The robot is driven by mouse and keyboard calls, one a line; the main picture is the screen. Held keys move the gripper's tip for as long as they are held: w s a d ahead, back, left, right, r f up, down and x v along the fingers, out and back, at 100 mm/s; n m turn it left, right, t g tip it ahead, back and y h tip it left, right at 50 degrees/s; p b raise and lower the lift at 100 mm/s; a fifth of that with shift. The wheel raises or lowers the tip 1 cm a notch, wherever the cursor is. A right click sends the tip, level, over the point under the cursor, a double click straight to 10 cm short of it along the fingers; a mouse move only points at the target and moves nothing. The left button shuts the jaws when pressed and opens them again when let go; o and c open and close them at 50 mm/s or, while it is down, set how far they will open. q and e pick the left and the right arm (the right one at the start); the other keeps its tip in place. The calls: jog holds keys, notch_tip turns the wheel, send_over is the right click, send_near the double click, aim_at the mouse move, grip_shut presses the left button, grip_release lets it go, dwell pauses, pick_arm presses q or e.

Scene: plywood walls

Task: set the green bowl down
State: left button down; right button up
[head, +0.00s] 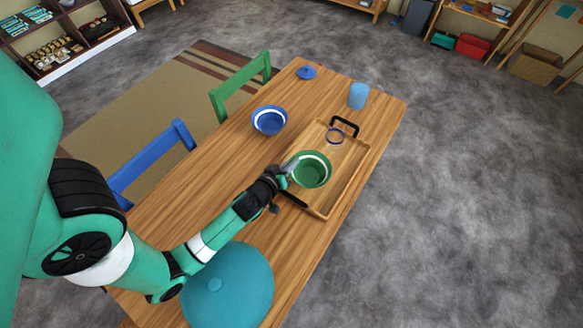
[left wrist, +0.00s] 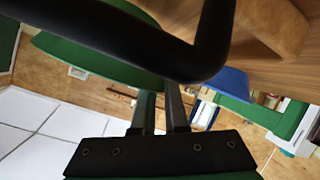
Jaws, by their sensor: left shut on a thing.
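The green bowl (head: 312,172) is upright over the near-left part of the wooden tray (head: 343,167). My left gripper (head: 287,172) is shut on the bowl's left rim. In the left wrist view, the bowl's green side (left wrist: 95,48) shows beyond the fingers (left wrist: 161,105), and a black tray handle (left wrist: 170,58) crosses in front of it, partly hiding it. I cannot tell whether the bowl touches the tray floor. My right gripper is not in view.
A blue bowl (head: 270,120), a blue cup (head: 358,96), a small blue lid (head: 306,73) and a large teal dome (head: 228,288) are on the table. Free tabletop lies left of the tray.

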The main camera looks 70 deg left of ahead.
pick_arm(q)
notch_tip(320, 180, down, 2)
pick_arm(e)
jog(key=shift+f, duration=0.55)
pick_arm(q)
jog(key=shift+f+b, duration=0.15)
jog(key=shift+b, duration=0.15)
jog(key=c, duration=0.9)
grip_release()
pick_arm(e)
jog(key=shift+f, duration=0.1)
